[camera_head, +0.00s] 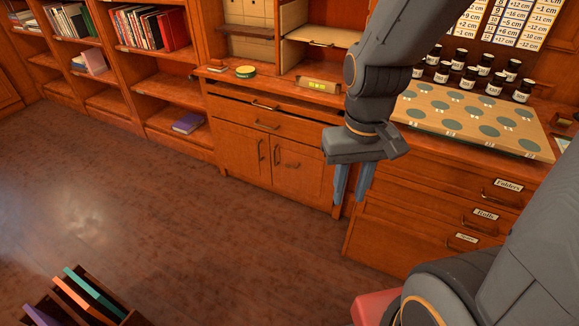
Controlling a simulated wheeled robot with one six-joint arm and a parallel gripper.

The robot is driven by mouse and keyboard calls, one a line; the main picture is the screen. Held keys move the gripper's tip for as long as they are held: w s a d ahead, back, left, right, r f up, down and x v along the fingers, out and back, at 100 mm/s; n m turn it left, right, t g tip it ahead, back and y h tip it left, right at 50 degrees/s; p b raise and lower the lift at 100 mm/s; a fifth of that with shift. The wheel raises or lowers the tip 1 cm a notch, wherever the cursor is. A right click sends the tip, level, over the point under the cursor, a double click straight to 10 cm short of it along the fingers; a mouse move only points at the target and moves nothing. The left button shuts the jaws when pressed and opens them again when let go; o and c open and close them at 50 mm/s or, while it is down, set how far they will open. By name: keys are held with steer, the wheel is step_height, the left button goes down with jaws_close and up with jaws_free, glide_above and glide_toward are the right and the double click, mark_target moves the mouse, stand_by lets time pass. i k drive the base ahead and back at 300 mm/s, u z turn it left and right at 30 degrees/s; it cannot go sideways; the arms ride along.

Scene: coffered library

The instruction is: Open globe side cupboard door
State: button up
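A wooden cupboard with two doors stands under drawers in the middle of the view. Its left door (238,152) and right door (302,172) both look shut. A vertical handle sits near the inner edge of each, the left handle (261,150) and the right handle (276,154) close together. No globe is in view, so I cannot tell which door is on its side. My gripper (351,193) points down, to the right of the right door in the picture. Its two blue fingers are apart with nothing seen between them. Its distance from the cupboard is unclear.
Labelled drawers (440,220) are at the right, under a board with round discs (470,115) and several dark jars. A yellow-green tin (245,72) and a level (318,86) lie on the counter. A rack (90,300) stands lower left. The floor before the cupboard is clear.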

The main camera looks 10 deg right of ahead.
mark_target(312, 181)
steer(key=z, duration=0.05)
steer(key=k, duration=1.1)
steer(key=u, duration=0.5)
steer(key=i, duration=1.35)
steer(key=z, duration=1)
